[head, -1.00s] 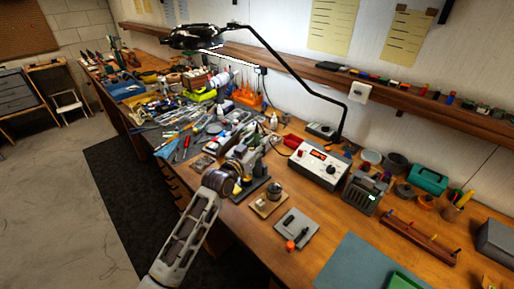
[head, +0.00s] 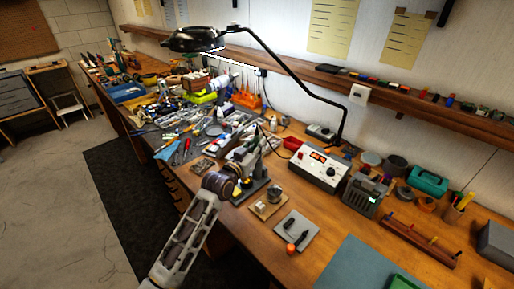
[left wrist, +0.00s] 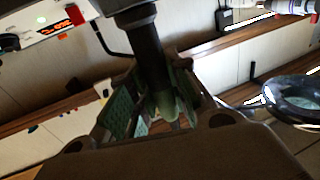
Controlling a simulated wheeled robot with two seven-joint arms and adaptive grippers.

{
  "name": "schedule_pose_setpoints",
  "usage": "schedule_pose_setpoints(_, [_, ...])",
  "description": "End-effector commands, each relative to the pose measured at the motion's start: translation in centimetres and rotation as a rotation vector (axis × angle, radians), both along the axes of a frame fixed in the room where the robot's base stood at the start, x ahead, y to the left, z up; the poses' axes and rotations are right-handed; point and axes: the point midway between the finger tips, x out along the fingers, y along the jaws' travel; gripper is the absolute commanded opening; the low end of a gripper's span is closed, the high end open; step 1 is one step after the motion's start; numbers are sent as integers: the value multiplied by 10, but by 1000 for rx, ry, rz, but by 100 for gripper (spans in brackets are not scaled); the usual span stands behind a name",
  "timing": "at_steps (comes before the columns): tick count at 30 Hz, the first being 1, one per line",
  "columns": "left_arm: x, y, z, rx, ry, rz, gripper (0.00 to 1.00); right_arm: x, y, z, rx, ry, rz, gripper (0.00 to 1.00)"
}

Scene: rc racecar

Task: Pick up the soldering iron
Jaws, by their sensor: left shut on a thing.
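My left gripper (left wrist: 165,105) is shut on a dark, rod-like handle (left wrist: 146,45), which looks like the soldering iron. Green finger pads press around it in the left wrist view. I cannot tell whether the iron is clear of the stand. The white soldering station (head: 312,168) with a red display stands to the right. My right gripper is not in view.
The wooden bench (head: 335,215) is crowded with tools at the left. A black lamp arm (head: 295,80) arches above.

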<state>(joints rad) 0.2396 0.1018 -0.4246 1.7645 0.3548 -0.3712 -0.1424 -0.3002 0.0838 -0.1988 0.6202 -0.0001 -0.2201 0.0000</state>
Motion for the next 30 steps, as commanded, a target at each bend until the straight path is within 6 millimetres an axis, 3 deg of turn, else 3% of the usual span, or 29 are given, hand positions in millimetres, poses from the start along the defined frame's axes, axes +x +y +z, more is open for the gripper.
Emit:
schedule_pose_setpoints(11, [0, 0, 30, -3, -5, 0, 0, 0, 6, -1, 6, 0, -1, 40])
schedule_pose_setpoints(30, [0, 0, 149, -2, -6, 0, 0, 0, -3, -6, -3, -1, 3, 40])
